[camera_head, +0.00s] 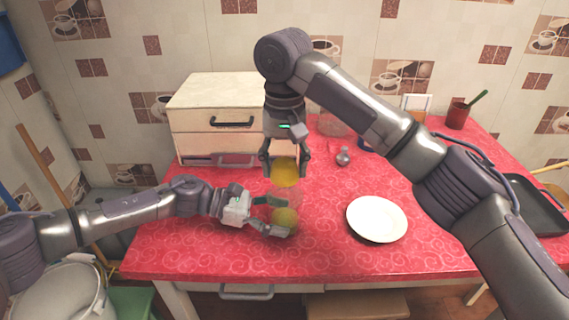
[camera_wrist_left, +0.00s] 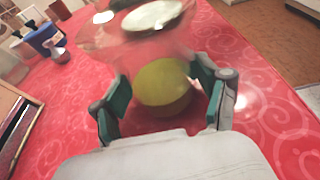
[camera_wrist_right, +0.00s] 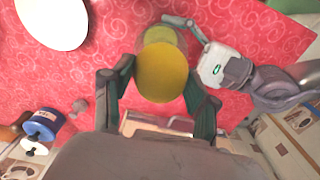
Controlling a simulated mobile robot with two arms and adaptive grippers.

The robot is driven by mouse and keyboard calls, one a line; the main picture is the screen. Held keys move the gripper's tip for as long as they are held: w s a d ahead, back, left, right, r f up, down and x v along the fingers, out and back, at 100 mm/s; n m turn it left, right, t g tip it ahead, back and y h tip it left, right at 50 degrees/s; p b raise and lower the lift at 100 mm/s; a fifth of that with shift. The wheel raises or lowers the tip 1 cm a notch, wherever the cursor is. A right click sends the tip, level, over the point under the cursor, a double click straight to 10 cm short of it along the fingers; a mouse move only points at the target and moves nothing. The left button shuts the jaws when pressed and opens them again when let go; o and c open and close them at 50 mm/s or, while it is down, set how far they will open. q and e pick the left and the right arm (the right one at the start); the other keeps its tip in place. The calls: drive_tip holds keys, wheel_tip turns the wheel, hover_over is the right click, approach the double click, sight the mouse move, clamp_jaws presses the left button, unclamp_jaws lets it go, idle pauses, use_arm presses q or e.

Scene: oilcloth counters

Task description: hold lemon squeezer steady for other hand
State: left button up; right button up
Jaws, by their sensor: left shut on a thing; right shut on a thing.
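The lemon squeezer (camera_head: 285,218) shows a rounded yellow-green lower part and a clear, see-through part above it. In the left wrist view its yellow-green part (camera_wrist_left: 163,82) sits between the fingers. My left gripper (camera_head: 272,217) is shut on this lower part, just above the red counter. A yellow round piece (camera_head: 286,173) is directly above the clear part. My right gripper (camera_head: 285,160) points down and is shut on this piece. In the right wrist view the yellow piece (camera_wrist_right: 161,72) partly covers the squeezer below. I cannot tell whether the yellow piece touches the clear part.
A white plate (camera_head: 377,219) lies to the right on the red counter (camera_head: 330,257). A cream drawer box (camera_head: 205,125) stands at the back left. A small grey item (camera_head: 343,156), a red cup (camera_head: 458,116) and a dark tray (camera_head: 538,203) are farther right.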

drive_tip(key=shift+f, duration=0.2)
drive_tip(key=shift+f, duration=0.95)
drive_tip(key=shift+r, duration=0.1)
drive_tip(key=shift+r, duration=0.95)
drive_tip(key=shift+r, duration=0.1)
drive_tip(key=shift+r, duration=1.35)
